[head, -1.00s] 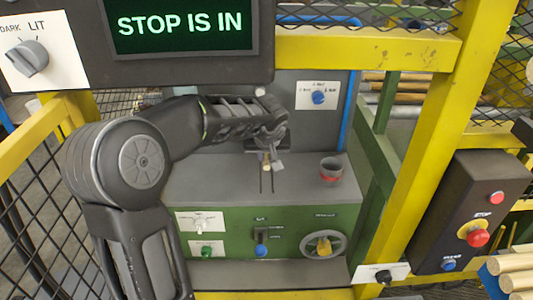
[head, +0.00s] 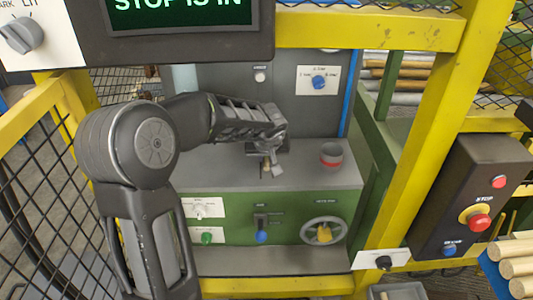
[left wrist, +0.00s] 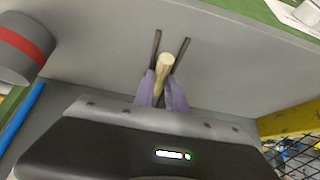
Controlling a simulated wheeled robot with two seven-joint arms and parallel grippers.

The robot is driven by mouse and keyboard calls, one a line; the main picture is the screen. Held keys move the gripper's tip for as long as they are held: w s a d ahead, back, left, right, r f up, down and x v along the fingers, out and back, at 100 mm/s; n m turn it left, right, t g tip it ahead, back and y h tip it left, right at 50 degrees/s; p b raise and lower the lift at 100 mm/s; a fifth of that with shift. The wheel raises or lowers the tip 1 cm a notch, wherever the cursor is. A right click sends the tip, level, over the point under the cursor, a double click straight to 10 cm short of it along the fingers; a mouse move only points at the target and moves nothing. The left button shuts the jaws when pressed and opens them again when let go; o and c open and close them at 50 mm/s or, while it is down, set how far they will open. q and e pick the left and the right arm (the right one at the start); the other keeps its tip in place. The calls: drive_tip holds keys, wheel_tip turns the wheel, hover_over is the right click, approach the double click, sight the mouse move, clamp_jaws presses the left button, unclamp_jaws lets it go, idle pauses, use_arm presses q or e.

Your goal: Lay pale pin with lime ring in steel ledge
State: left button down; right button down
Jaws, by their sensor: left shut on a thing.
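My left gripper (head: 268,166) is shut on a pale wooden pin (left wrist: 165,64) above the grey deck of a green machine. In the left wrist view the pin sticks out between the two purple-grey fingers (left wrist: 162,90), tilted a little, its round end towards the deck's front. No lime ring shows on the visible part; the fingers hide the rest. My right gripper is out of view.
A grey cup with a red band (head: 331,155) stands on the deck, right of the gripper. The green panel carries a blue-handled switch (head: 261,230) and a handwheel (head: 323,232). A yellow post (head: 420,140) and a stop box (head: 470,200) stand at right.

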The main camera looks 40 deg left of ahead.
use_arm(q)
drive_tip(key=c, duration=1.3)
unclamp_jaws()
drive_tip(key=shift+r, duration=0.15)
wheel_tip(320, 180, up, 2)
drive_tip(key=shift+p, duration=0.75)
drive_tip(key=shift+r, duration=1.9)
drive_tip(key=shift+f, duration=0.1)
